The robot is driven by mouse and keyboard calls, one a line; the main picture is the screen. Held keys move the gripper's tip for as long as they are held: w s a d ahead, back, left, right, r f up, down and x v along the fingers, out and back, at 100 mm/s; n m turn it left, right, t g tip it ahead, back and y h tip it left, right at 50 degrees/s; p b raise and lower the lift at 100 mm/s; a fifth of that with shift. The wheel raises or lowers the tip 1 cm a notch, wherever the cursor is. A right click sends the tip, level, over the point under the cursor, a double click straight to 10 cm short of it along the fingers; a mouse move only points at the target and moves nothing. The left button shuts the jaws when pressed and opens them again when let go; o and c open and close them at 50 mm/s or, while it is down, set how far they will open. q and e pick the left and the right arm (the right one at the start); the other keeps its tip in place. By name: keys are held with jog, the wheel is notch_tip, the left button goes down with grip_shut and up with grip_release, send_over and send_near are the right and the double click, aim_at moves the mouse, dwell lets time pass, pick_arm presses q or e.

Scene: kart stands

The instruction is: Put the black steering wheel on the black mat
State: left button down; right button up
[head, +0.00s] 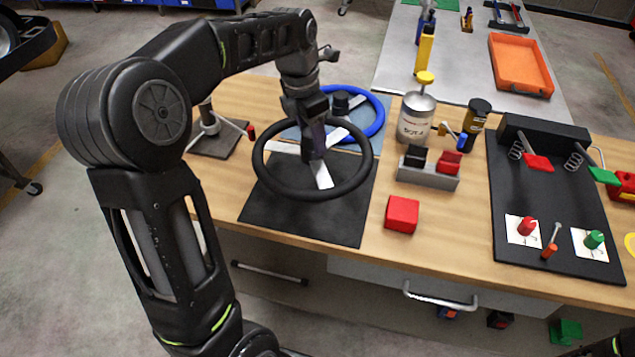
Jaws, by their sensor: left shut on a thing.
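The black steering wheel (262,163) has a round black rim and pale spokes. It is held over the black mat (335,228) on the wooden bench, and the mat's front part shows below the rim. I cannot tell whether the wheel touches the mat. My left gripper (318,150) points down at the wheel's middle and is shut on it; its fingertips partly hide the hub. A blue steering wheel (376,127) lies behind on a blue-grey mat, partly covered by the black wheel and my arm. My right gripper is not in view.
A red block (402,214) sits right of the mat. Behind it are a grey holder (428,177) with black and red blocks and a white can (415,122). A black pedal board (510,215) fills the right. A metal stand (215,135) is at left.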

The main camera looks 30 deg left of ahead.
aim_at(313, 156)
pick_arm(q)
jog(key=shift+f+p, duration=0.35)
jog(key=shift+f, duration=2.7)
jog(key=shift+f+p, duration=0.3)
jog(key=shift+f, duration=1.6)
jog(key=c, duration=0.7)
grip_release()
jog(key=shift+f, duration=0.15)
jog(key=r, duration=0.4)
jog(key=s+r, duration=0.1)
jog(key=r, duration=0.3)
jog(key=r+b, duration=0.1)
jog(key=r, duration=0.3)
jog(key=shift+s+a+r, duration=0.1)
jog(key=shift+s+a, duration=0.25)
